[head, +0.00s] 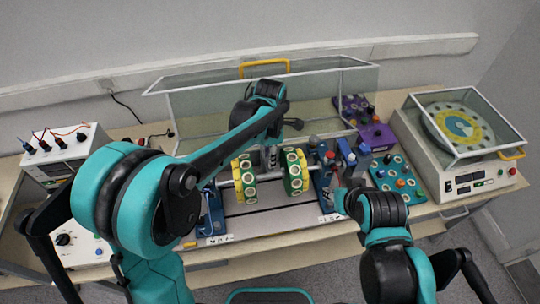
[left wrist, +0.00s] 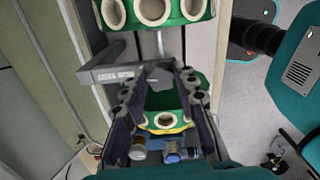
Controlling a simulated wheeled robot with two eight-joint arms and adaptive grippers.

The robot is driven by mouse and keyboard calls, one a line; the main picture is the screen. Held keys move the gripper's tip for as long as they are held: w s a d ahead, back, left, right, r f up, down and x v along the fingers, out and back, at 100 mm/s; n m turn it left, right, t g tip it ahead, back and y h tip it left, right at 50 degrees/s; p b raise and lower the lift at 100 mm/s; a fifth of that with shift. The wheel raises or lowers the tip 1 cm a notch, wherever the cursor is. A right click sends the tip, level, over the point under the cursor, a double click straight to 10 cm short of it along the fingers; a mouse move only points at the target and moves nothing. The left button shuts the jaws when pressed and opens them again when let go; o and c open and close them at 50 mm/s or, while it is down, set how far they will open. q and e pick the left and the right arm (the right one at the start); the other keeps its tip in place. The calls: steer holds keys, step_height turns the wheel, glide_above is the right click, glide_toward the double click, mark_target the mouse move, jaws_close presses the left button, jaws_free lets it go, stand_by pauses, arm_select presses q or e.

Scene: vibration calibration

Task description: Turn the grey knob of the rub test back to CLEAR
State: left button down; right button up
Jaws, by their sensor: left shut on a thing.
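My left gripper (head: 270,152) points down between the two green-and-yellow rotor discs, partly hidden by my own forearm in the head view. In the left wrist view its dark fingers (left wrist: 160,76) close together at a grey labelled bracket (left wrist: 112,74). They are shut on a small grey part there, which seems to be the grey knob; the fingers mostly hide it, and its pointer and the CLEAR mark cannot be read. My right gripper (head: 337,184) is near the blue stand at the right end of the rotor, too small and covered to tell its opening.
The left disc (head: 245,178) and right disc (head: 292,172) stand close on either side. An open clear guard with a yellow handle (head: 264,66) rises behind. A teal tray (head: 398,180) and a covered turntable machine (head: 462,180) stand right; a white meter box (head: 62,158) stands left.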

stand_by(0.3)
arm_select(q)
steer(key=c, duration=1.2)
jaws_free()
step_height(320, 180, up, 12)
steer(key=shift+r, duration=0.1)
